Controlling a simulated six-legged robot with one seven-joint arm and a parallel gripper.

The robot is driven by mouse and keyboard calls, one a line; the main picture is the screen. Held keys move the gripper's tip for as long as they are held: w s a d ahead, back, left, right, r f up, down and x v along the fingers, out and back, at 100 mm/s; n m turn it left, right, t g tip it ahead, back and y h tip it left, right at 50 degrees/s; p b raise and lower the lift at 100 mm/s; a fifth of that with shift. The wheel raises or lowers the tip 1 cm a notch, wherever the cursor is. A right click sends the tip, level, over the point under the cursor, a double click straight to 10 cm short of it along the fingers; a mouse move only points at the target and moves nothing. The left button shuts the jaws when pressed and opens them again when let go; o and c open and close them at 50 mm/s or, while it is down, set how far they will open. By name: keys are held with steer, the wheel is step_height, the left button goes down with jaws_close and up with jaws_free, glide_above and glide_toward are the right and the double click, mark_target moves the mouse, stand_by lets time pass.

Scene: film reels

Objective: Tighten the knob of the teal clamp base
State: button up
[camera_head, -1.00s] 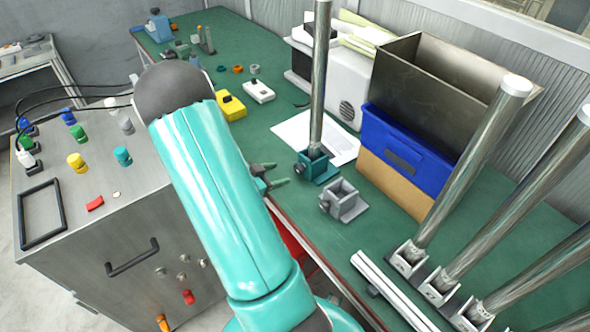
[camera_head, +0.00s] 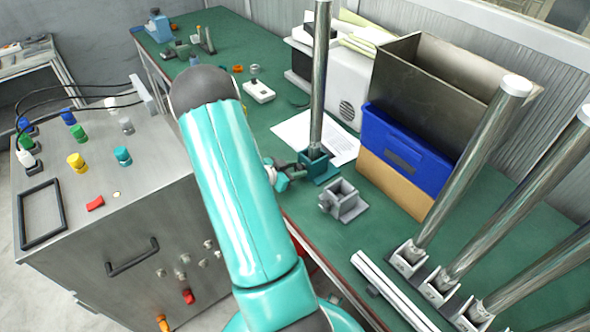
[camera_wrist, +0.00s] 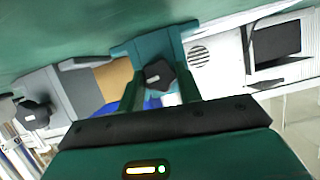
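The teal clamp base (camera_head: 320,170) stands on the green bench with a metal pole (camera_head: 318,85) upright in it. In the wrist view the teal base (camera_wrist: 152,46) is at the upper middle, and its black knob (camera_wrist: 157,76) faces me. My gripper (camera_wrist: 160,88) is open, its two fingers on either side of the knob with a visible gap. I cannot tell that either finger touches it. In the head view my gripper (camera_head: 284,172) is just left of the teal base, and the knob is hard to make out there.
A grey clamp base (camera_head: 342,203) stands close by to the lower right, and its knob shows in the wrist view (camera_wrist: 36,114). A white sheet (camera_head: 292,130) lies behind. A blue bin (camera_head: 405,150) and several poles in clamps (camera_head: 470,165) stand to the right.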

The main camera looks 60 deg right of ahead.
steer(key=shift+c, duration=1)
steer(key=shift+m+t, duration=0.4)
steer(key=shift+m, duration=0.1)
steer(key=o, duration=1)
steer(key=shift+a, duration=0.1)
steer(key=v, duration=1.3)
steer(key=shift+a, duration=0.35)
steer(key=shift+w, duration=0.1)
